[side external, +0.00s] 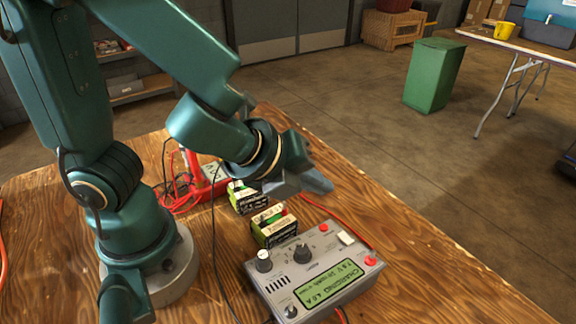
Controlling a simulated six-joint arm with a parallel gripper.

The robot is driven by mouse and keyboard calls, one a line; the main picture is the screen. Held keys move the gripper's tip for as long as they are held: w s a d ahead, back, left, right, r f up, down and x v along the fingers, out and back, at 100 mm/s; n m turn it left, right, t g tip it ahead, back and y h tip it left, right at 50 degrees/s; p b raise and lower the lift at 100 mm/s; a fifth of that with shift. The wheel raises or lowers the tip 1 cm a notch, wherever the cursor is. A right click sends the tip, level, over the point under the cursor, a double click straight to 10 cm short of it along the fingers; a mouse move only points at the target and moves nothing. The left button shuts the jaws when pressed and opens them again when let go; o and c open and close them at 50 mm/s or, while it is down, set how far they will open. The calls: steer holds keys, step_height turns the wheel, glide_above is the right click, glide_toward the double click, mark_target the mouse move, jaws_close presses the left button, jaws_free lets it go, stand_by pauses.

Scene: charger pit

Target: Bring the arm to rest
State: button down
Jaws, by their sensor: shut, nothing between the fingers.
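My gripper (318,186) is shut and empty at the end of my green arm, which reaches in from the left. It hangs above the wooden table, over the gap behind the grey charger. The charger (318,262) lies near the front of the table, with knobs, red buttons and a lit green display that reads CHARGING. A green and black battery pack (274,228) stands just behind it. A second similar pack (245,198) stands farther back, partly hidden under my wrist.
A red device (205,178) with red cables lies behind my wrist. A thin black cable crosses the wooden table (440,270). The table's right part is clear. A green bin (434,75) and a folding table (515,45) stand on the floor beyond.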

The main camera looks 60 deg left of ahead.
steer(key=shift+a, duration=0.1)
stand_by(0.3)
steer(key=s+a+r+n+y, duration=0.3)
steer(key=a+r+n, duration=0.2)
steer(key=a+n, duration=0.65)
steer(key=s+d+n+g+h, duration=0.3)
steer(key=s+d+n, duration=0.3)
steer(key=n, duration=0.6)
steer(key=shift+s, duration=0.2)
steer(key=shift+d+f, duration=0.1)
